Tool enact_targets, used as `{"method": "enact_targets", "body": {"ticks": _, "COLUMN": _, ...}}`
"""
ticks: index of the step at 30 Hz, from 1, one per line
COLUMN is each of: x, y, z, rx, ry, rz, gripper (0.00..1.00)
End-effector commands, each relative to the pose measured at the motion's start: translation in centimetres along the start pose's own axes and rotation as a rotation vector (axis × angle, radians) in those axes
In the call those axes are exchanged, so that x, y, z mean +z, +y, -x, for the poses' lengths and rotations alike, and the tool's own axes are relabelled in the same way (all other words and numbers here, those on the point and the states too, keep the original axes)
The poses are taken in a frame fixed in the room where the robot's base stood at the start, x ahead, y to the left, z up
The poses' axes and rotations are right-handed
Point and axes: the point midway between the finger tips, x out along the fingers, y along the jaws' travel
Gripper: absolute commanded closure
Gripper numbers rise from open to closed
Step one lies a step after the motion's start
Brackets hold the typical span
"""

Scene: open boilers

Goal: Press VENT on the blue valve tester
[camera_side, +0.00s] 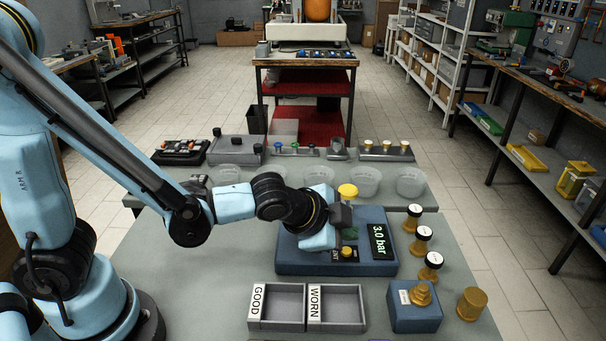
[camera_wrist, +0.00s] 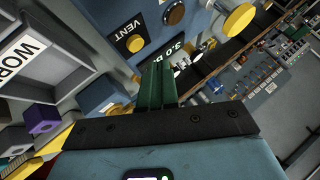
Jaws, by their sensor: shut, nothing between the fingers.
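The blue valve tester (camera_side: 300,258) stands on the grey bench, with a display (camera_side: 379,241) reading 3.0 bar. Its yellow VENT button (camera_side: 347,252) is near the front edge; the wrist view shows this button (camera_wrist: 135,45) beside the word VENT. My gripper (camera_side: 350,234) is over the tester, behind the VENT button in the side view. Its green fingers (camera_wrist: 157,70) are together and empty, near the display. The VENT button is clear of the fingers in the wrist view. The fingers' height above the panel is hard to tell.
A yellow-topped valve (camera_side: 347,190) rises behind my gripper. Several white-topped brass valves (camera_side: 422,234) stand right of the tester. GOOD and WORN trays (camera_side: 336,322) lie in front, with a blue block (camera_side: 415,318) to their right. Clear plastic cups (camera_side: 365,182) stand behind.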

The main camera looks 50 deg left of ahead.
Motion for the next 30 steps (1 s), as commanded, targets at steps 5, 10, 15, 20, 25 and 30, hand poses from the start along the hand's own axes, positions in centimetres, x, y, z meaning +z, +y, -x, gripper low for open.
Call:
{"method": "enact_targets", "body": {"ticks": 5, "x": 0.48, "y": 0.48, "z": -0.63, "rx": 0.001, "ry": 0.000, "rz": 0.000, "gripper": 1.00}}
{"method": "enact_targets", "body": {"ticks": 10, "x": 0.62, "y": 0.61, "z": -0.78, "rx": 0.001, "ry": 0.000, "rz": 0.000, "gripper": 1.00}}
{"method": "enact_targets", "body": {"ticks": 15, "x": 0.62, "y": 0.61, "z": -0.77, "rx": 0.001, "ry": 0.000, "rz": 0.000, "gripper": 1.00}}
{"method": "enact_targets", "body": {"ticks": 20, "x": 0.62, "y": 0.61, "z": -0.76, "rx": 0.001, "ry": 0.000, "rz": 0.000, "gripper": 1.00}}
{"method": "enact_targets", "body": {"ticks": 25, "x": 0.61, "y": 0.60, "z": -0.76, "rx": 0.001, "ry": 0.000, "rz": 0.000, "gripper": 1.00}}
{"method": "enact_targets", "body": {"ticks": 30, "x": 0.61, "y": 0.60, "z": -0.76, "rx": 0.001, "ry": 0.000, "rz": 0.000, "gripper": 1.00}}
